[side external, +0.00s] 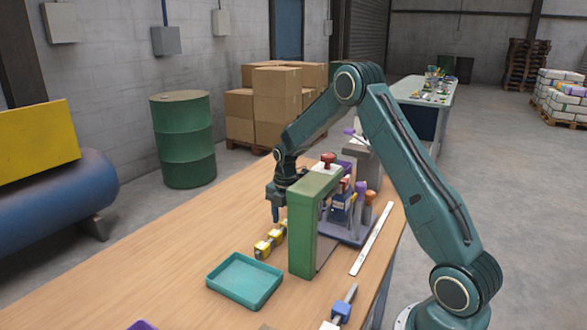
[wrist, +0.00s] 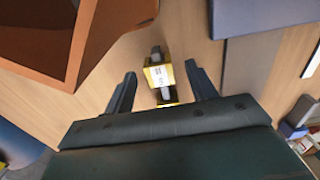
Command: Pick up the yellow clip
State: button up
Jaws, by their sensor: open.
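The yellow clip (side external: 263,248) lies on the wooden table, left of the green upright block. It shows yellow parts with dark and grey pieces between them. In the wrist view the clip (wrist: 158,76) sits between my two fingers, with a gap on each side. Its near end is partly hidden by the gripper body. My gripper (side external: 275,214) is open, pointing down just above the clip. Its spread fingers also show in the wrist view (wrist: 161,70).
A teal tray (side external: 213,286) lies in front of the clip. The green block (side external: 303,235) stands close on the right, with a grey rack of tools (side external: 352,232) behind it. A white strip (side external: 371,240) lies farther right. The table's left side is clear.

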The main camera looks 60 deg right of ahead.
jog(key=c, duration=1)
jog(key=shift+r, duration=0.1)
jog(key=shift+c, duration=0.2)
notch_tip(320, 180, up, 20)
dwell(0.8)
jog(key=s+d, duration=0.8)
jog(key=d, duration=0.1)
jog(key=s+d, duration=0.4)
jog(key=d, duration=0.1)
jog(key=shift+s+d+f, duration=0.15)
jog(key=shift+d+f, duration=0.1)
jog(key=shift+f, duration=0.15)
